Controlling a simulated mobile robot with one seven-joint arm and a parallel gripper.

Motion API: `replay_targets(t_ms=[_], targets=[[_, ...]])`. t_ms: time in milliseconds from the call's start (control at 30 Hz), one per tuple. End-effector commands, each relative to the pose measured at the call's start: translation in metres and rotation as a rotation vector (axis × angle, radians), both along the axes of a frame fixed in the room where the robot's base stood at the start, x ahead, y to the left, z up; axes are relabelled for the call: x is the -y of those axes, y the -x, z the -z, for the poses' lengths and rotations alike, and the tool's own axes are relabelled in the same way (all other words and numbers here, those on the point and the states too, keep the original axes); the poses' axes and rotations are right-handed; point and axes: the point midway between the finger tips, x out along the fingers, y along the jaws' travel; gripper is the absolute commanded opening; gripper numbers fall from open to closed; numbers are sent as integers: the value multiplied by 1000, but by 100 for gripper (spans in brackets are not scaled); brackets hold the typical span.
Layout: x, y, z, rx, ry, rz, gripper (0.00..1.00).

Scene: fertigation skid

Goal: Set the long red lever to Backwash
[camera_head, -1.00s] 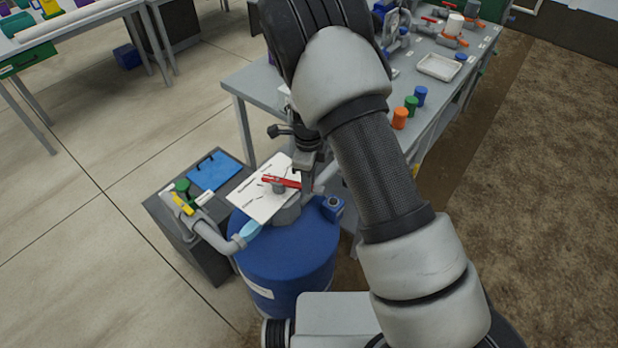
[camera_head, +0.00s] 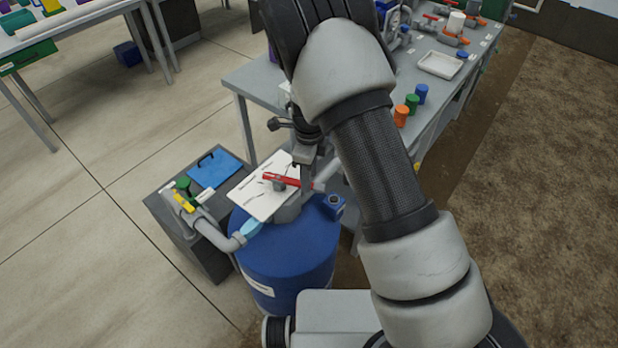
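The long red lever (camera_head: 282,180) sits on a grey hub above a white label plate (camera_head: 258,203), on top of the blue drum (camera_head: 285,250). The lever lies roughly left to right, its right end slightly lower. The plate's printed words are too small to read. My gripper (camera_head: 306,176) points down at the lever's right end, close to it. Its fingers are small and partly hidden, so I cannot tell whether they touch or hold the lever.
A grey cabinet (camera_head: 200,250) with a blue clipboard (camera_head: 214,168), a green knob and a yellow handle stands left of the drum. A grey pipe (camera_head: 222,238) joins it to the drum. A workbench (camera_head: 250,85) with orange, green and blue caps stands behind my arm.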

Motion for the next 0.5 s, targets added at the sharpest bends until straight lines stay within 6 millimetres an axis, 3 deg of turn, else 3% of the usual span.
replay_targets(t_ms=[500], targets=[[-1, -1, -122, 4, -2, -1, 36]])
